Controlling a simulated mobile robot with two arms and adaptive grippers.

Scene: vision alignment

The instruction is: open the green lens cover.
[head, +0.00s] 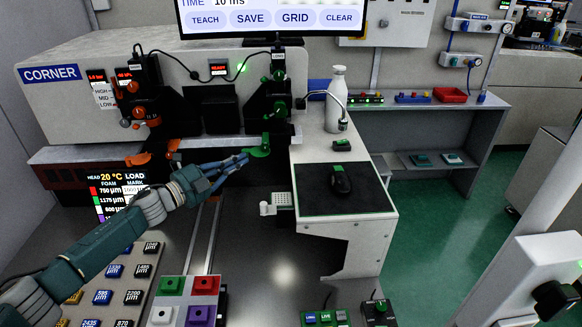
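The green lens cover (259,151) is a small curved green piece below the black and green camera unit on the right of the machine front. My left gripper (244,159) reaches in from the lower left, with its blue fingers pointing right. Its fingertips are close together, just left of the green cover and at about its height. I cannot tell whether they touch it. Nothing shows between the fingers. An orange cover (138,158) sits below the matching orange unit (138,110) on the left. My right gripper is out of view.
A white side table with a black mat (318,200) and a mouse (341,180) stands right of the cover. A white bottle (336,100) stands behind it. A button panel (112,285) and a block of coloured squares (186,300) lie in front.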

